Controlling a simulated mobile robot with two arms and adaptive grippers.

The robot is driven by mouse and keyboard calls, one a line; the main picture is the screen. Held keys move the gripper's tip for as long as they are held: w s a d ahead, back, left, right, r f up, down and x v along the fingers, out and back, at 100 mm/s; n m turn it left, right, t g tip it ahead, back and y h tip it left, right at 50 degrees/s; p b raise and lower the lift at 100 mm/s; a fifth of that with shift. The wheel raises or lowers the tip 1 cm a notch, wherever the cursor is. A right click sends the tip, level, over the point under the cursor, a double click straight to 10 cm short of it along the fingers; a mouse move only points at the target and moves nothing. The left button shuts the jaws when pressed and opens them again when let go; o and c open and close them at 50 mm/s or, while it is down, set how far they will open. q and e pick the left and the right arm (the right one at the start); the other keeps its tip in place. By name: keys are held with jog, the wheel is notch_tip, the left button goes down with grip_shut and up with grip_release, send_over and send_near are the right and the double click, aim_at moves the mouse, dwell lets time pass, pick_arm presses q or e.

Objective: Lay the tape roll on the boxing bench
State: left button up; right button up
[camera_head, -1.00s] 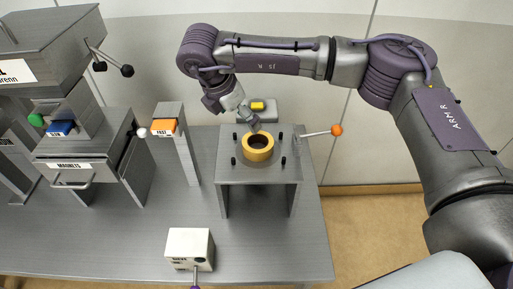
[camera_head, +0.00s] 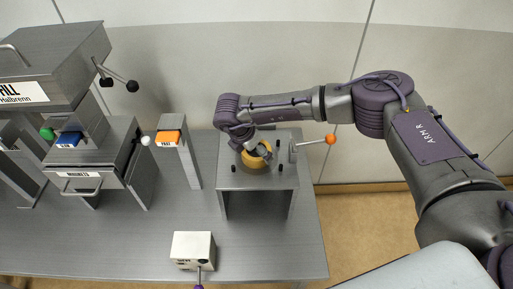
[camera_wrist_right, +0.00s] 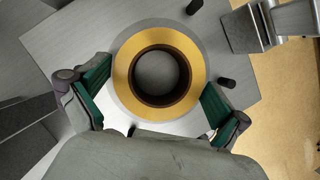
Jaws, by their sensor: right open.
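The yellow tape roll (camera_head: 262,165) lies flat on top of a small grey metal stand (camera_head: 235,179) with short black pegs. In the right wrist view the tape roll (camera_wrist_right: 123,75) shows its dark core, with a pale round plate under it. My right gripper (camera_head: 256,157) is over the stand at the roll. In the right wrist view its green-padded fingers (camera_wrist_right: 155,90) are open, one on each side of the roll, with gaps visible. I cannot tell which surface is the boxing bench. My left gripper is not in view.
An orange-knobbed lever (camera_head: 330,139) sticks out at the stand's right. A white box (camera_head: 192,247) with a rod stands at the table's front. Left are an orange-topped post (camera_head: 170,137) and a drawer unit (camera_head: 85,182). The table (camera_head: 140,235) is clear in the middle.

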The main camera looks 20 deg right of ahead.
jog(key=shift+d+f, duration=0.1)
jog(key=shift+f, duration=0.2)
jog(key=shift+r, duration=0.1)
jog(key=c, duration=1.2)
